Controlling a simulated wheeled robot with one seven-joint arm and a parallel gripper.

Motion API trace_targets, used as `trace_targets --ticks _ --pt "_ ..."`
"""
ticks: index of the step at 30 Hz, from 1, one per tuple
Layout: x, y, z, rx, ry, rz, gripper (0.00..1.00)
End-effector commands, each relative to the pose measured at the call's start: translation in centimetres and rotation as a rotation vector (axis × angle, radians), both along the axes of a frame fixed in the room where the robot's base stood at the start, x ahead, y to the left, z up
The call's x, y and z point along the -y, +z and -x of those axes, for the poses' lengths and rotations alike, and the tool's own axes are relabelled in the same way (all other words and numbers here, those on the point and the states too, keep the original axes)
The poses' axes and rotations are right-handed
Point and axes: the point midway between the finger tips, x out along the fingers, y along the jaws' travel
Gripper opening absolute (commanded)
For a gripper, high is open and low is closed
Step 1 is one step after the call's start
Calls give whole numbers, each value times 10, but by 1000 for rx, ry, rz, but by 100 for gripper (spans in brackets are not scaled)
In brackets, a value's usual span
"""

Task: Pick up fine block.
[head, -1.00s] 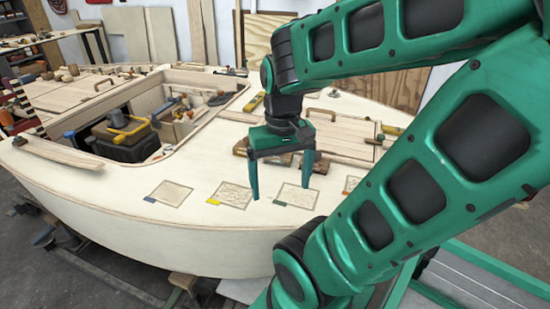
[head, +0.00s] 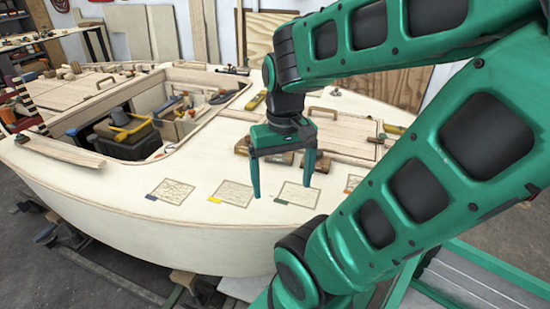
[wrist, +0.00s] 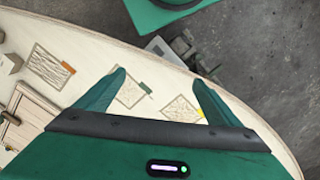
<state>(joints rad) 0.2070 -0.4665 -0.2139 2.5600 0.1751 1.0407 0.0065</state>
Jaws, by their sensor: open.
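My gripper (head: 282,190) is open and empty, pointing down above the pale plywood deck near its front edge; it also shows in the wrist view (wrist: 158,77). Brown wooden blocks (head: 242,147) lie on the deck behind my gripper in the head view, partly hidden by it. A block (wrist: 9,63) shows at the left edge of the wrist view, apart from the fingers. I cannot tell which block is the fine one; no label is readable.
Framed patches with coloured tabs line the deck: blue-tabbed (head: 173,191), yellow-tabbed (head: 233,193) and green-tabbed (head: 298,195), among others. An open cockpit (head: 205,78) holding a dark toolbox (head: 112,146) lies left. A handled hatch (head: 345,135) lies behind the gripper.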

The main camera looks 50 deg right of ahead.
Motion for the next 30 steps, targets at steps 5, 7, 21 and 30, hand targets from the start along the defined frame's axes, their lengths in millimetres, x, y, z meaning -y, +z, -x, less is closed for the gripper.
trace_targets --ticks 5,7,21,30 --pt "0 0 0 0 0 0 87" --pt "0 0 0 0 0 0 87" --pt "33 21 -32 0 -157 35 91" --pt "113 24 -117 -7 -456 61 91"
